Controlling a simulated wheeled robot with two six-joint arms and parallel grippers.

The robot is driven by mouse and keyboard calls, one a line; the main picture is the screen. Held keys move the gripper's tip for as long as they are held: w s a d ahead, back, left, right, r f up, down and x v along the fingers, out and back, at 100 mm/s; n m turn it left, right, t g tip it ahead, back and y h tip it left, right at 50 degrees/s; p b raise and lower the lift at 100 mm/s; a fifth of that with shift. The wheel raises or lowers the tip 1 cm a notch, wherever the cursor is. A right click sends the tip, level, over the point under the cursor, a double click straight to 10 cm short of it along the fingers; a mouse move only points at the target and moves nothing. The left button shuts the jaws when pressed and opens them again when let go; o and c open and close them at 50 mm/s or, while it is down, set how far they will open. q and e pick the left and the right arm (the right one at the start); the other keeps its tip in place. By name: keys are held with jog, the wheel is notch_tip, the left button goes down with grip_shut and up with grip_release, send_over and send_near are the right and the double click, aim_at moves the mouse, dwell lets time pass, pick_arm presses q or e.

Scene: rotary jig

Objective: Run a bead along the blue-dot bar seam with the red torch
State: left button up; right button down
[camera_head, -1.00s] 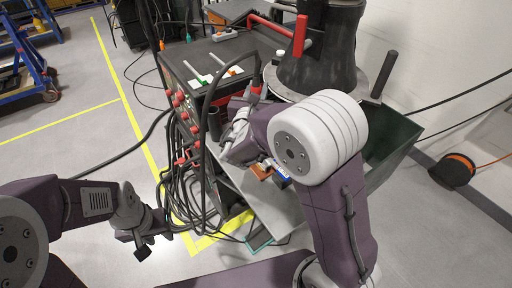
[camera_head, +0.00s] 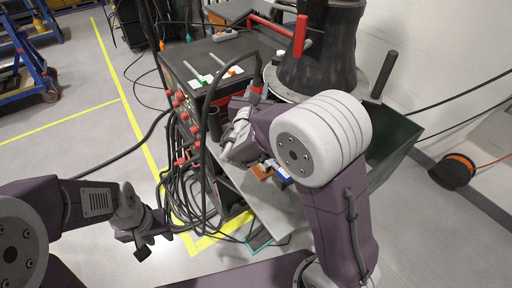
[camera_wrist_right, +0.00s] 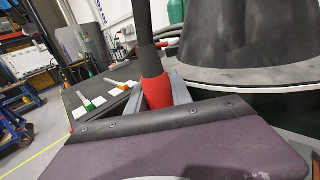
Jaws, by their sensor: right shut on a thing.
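In the right wrist view my right gripper (camera_wrist_right: 163,90) is shut on the red torch (camera_wrist_right: 157,92), a red body with a black upper part that rises out of the frame. In the head view my right gripper is mostly hidden behind its own wrist, above the front edge of the black-topped cabinet. My left gripper (camera_head: 137,241) hangs over the floor at the lower left, away from the work; its jaw opening is too small to judge. I cannot pick out a blue-dot bar or its seam in either view.
The black-topped cabinet (camera_head: 222,58) carries cards with a green (camera_head: 200,82) and an orange (camera_head: 234,71) marker. A dark round pedestal (camera_head: 322,55) with a red handle (camera_head: 300,35) stands right of it. Black cables (camera_head: 185,205) hang in front. A green bin (camera_head: 395,140) is at right.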

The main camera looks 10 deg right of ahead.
jog(key=shift+s+d+b, duration=0.35)
jog(key=shift+s+b, duration=0.1)
jog(key=shift+s, duration=0.45)
jog(key=shift+s+d+b, duration=0.3)
jog(key=shift+s+b, duration=0.15)
jog(key=shift+s, duration=0.45)
dwell(1.0)
jog(key=shift+s+d+r+b, duration=0.1)
jog(key=shift+s+d+b, duration=0.15)
jog(key=shift+s, duration=0.4)
jog(key=shift+s+d+b, duration=0.25)
jog(key=shift+s, duration=0.4)
dwell(0.6)
jog(key=shift+s+d, duration=0.15)
jog(key=shift+s, duration=0.25)
jog(key=shift+r, duration=0.1)
jog(key=shift+r+p, duration=0.3)
jog(key=shift+r, duration=0.25)
dwell(2.3)
